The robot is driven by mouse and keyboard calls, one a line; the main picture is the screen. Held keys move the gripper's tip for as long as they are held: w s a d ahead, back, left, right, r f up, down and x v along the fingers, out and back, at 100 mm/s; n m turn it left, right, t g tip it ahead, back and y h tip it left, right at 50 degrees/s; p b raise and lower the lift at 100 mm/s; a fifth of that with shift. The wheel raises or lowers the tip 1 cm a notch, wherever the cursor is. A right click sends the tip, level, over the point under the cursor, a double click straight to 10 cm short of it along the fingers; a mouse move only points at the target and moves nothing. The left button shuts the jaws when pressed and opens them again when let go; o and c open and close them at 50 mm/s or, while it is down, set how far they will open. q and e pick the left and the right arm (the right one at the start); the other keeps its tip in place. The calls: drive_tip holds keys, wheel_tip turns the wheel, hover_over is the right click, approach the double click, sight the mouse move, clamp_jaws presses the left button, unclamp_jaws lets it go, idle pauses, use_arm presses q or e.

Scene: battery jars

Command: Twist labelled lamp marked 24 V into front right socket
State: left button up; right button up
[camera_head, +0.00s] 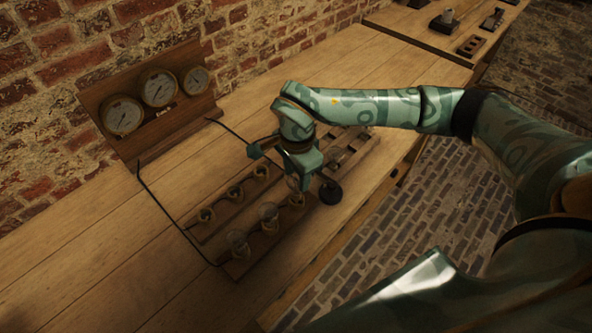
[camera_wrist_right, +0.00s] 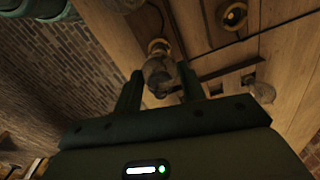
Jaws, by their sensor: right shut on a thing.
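My right gripper (camera_head: 300,170) is over the right end of the front row of the socket board (camera_head: 232,268). It is shut on a clear glass lamp (camera_wrist_right: 160,75), which shows between the fingers in the wrist view. The front right socket (camera_wrist_right: 158,47), a brass ring, lies right at the lamp's far end; I cannot tell how deep the lamp sits. No marking on the lamp is readable. Two other lamps stand in the front row, at the left (camera_head: 238,243) and middle (camera_head: 269,214). The back row sockets, such as the left one (camera_head: 206,215), look empty. My left gripper is out of view.
A wooden tray (camera_head: 372,150) with compartments and a glass lamp (camera_head: 336,157) lies right of the gripper. A black round object (camera_head: 330,192) is close beside the board. A gauge panel (camera_head: 143,143) stands behind, with dark cables (camera_head: 163,205) on the bench. The bench's left front is clear.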

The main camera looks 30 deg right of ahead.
drive_tip(key=shift+f+b, duration=0.3)
drive_tip(key=shift+f, duration=0.75)
idle(0.6)
drive_tip(key=shift+f, duration=0.1)
idle(0.7)
drive_tip(key=shift+p, duration=0.3)
drive_tip(key=m+p, duration=0.1)
drive_tip(key=m, duration=0.2)
drive_tip(key=shift+p, duration=0.3)
drive_tip(key=m, duration=0.2)
drive_tip(key=shift+m+p, duration=0.3)
drive_tip(key=shift+p, duration=0.05)
drive_tip(key=shift+m, duration=0.4)
